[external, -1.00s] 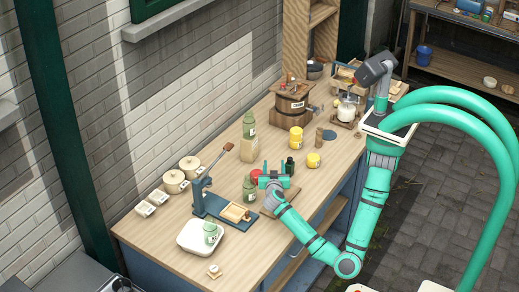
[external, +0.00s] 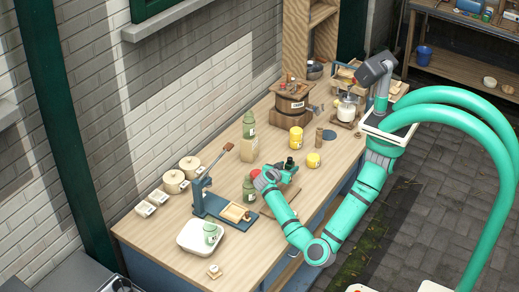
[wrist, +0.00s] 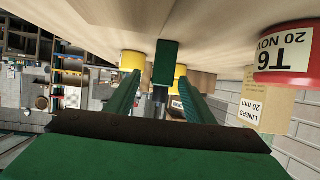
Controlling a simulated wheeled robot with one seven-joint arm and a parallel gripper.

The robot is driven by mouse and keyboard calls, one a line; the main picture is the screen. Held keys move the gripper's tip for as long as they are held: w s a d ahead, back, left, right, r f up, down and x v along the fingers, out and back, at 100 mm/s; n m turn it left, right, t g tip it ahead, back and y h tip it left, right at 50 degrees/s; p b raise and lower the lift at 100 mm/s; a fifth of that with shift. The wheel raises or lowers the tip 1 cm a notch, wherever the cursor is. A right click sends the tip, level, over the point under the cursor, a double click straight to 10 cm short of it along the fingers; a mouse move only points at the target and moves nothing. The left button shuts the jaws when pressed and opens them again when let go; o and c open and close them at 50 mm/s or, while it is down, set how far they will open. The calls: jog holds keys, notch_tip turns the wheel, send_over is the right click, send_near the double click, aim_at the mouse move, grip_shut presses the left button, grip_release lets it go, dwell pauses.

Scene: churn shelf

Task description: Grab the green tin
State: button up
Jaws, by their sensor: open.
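The green tin is small, dark green and dark-topped. In the external view the tin (external: 289,162) stands upright on the bench, partly hidden by my gripper. In the wrist view, which is upside down, the green tin (wrist: 166,62) appears between the ends of my two fingers. My gripper (external: 284,172) is low over the bench and open, its fingers pointing at the tin. In the wrist view my gripper (wrist: 160,82) shows a gap on each side of the tin. I cannot tell how far the fingertips reach past it.
A red tin (wrist: 284,50) is beside my gripper, with a cream carton (wrist: 254,105) behind. Yellow tins (external: 296,136) and (external: 313,160) stand beyond the green tin. A pale green bottle (external: 249,189) and a blue press (external: 222,207) stand left.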

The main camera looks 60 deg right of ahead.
aim_at(293, 163)
jog(key=shift+w+x, duration=0.2)
jog(key=shift+x, duration=3.45)
jog(key=shift+r, duration=0.1)
jog(key=c, duration=1.2)
